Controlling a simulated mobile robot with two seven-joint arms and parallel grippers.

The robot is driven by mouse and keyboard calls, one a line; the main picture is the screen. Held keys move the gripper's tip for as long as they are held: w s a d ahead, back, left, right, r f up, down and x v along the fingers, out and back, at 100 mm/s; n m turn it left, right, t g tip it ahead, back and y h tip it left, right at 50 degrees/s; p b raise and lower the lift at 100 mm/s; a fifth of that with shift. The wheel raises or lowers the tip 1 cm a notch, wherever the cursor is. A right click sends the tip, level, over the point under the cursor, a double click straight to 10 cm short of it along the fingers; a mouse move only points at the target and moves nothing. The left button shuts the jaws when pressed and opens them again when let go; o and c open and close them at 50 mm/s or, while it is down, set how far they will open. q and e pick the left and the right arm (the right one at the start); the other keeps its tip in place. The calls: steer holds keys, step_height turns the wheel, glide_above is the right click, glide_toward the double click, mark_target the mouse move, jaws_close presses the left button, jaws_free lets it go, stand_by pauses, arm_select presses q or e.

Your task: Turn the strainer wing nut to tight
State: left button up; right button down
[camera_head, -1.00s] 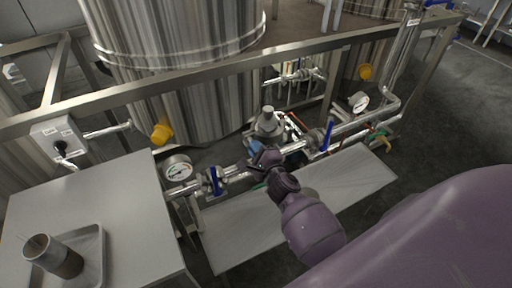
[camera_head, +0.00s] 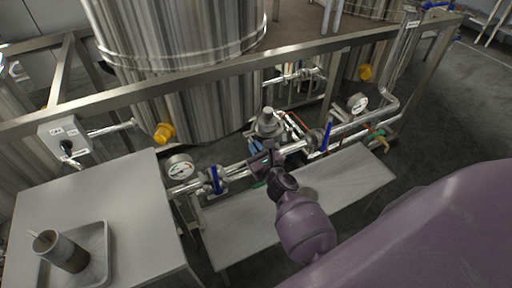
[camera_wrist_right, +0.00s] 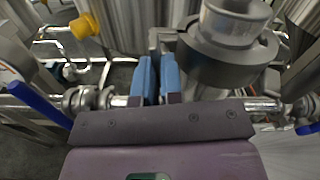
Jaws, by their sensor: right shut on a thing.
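The strainer (camera_head: 267,124) is a grey metal housing with a round cap, set in the pipe line in front of the large tank. It also fills the upper right of the right wrist view (camera_wrist_right: 232,40). My right gripper (camera_head: 263,158) is at the front of the strainer, just below its cap. In the right wrist view its two blue finger pads (camera_wrist_right: 157,75) are close together beside the strainer housing. They are shut on a small part that they mostly hide, apparently the wing nut. The nut's shape and angle cannot be made out. My left gripper is not in view.
Blue-handled valves (camera_head: 215,180) and (camera_head: 327,137) sit on the pipe on either side. A pressure gauge (camera_head: 180,168) stands at left. A grey bench (camera_head: 240,232) lies below the pipe. A tray (camera_head: 97,262) with a cup is on the left table. A frame rail (camera_head: 200,85) crosses behind.

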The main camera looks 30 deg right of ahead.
steer(key=shift+m, duration=1.1)
steer(key=c, duration=1.3)
jaws_free()
steer(key=shift+o, duration=0.2)
steer(key=s, duration=0.7)
steer(key=shift+s+a, duration=0.2)
steer(key=shift+s, duration=0.1)
